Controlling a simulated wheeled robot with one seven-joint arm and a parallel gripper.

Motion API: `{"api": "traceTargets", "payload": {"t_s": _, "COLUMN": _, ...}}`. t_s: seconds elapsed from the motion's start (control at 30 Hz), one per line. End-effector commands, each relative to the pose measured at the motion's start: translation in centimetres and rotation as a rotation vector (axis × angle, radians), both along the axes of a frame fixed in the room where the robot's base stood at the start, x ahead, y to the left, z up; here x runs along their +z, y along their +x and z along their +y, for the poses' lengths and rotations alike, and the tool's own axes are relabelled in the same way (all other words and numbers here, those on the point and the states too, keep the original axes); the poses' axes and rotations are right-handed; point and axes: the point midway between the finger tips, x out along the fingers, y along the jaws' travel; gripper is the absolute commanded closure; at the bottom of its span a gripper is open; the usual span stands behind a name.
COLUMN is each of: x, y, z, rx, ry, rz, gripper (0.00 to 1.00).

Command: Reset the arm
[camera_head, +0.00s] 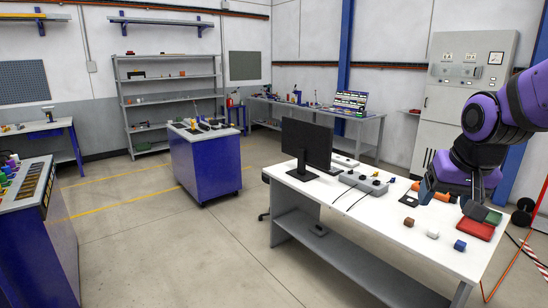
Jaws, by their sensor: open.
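My purple and dark arm comes in from the right edge. My gripper (451,198) points down over the right end of a white workbench (385,213). Its two dark fingers stand apart, with small orange pieces (441,196) visible between or behind them. I cannot tell whether the fingers touch anything; they look empty. A red tray (474,230) lies just in front of the gripper, with a dark green piece (493,217) at its back edge.
Brown (409,222), white (432,234) and blue (460,245) blocks lie along the bench's front. A black monitor (307,146) and a grey control box (363,182) stand to the left. A blue cabinet (207,165) stands beyond open floor. A grey electrical cabinet (440,105) stands behind the arm.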

Motion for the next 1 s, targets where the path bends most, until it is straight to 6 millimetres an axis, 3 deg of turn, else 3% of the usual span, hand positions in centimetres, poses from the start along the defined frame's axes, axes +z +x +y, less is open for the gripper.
{"api": "traceTargets", "payload": {"t_s": 0.23, "x": 3.6, "y": -6.9, "z": 1.1, "rx": 0.099, "ry": -0.026, "rz": -0.043, "gripper": 0.26}}
{"api": "traceTargets", "payload": {"t_s": 0.5, "x": 5.2, "y": -13.4, "z": 2.0, "rx": 0.195, "ry": -0.058, "rz": -0.073, "gripper": 0.26}}
{"api": "traceTargets", "payload": {"t_s": 0.7, "x": 5.4, "y": -15.4, "z": 2.2, "rx": 0.227, "ry": -0.07, "rz": -0.081, "gripper": 0.26}}
{"api": "traceTargets", "payload": {"t_s": 0.93, "x": 5.4, "y": -15.7, "z": 2.2, "rx": 0.231, "ry": -0.071, "rz": -0.081, "gripper": 0.26}}
{"api": "traceTargets", "payload": {"t_s": 1.0, "x": 5.4, "y": -15.7, "z": 2.2, "rx": 0.231, "ry": -0.071, "rz": -0.081, "gripper": 0.39}}
